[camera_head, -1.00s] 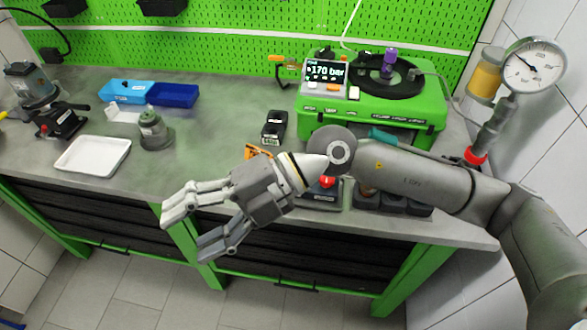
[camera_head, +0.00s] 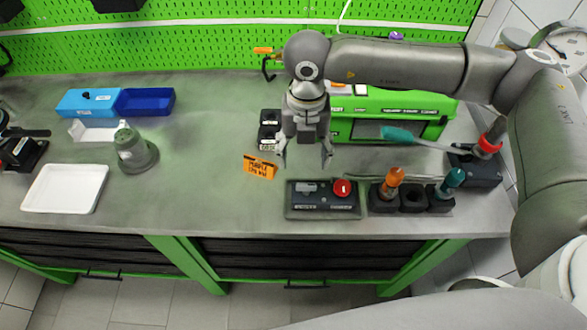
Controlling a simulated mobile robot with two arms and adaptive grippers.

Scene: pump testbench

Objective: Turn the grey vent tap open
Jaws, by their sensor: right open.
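A low black control box (camera_head: 325,212) sits near the front edge of the bench. On its left half is a small grey handle (camera_head: 307,187), which looks like the vent tap. A red round knob (camera_head: 342,188) is on its right half. The labels below them are too small to read. My right gripper (camera_head: 305,156) points down just behind and above the box. Its fingers are spread apart with nothing between them, not touching the handle. My left gripper is not in view.
A black holder (camera_head: 412,201) with orange and teal handled tools stands right of the box. An orange tag (camera_head: 261,167) lies to its left. The green pump unit (camera_head: 395,105) stands behind.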

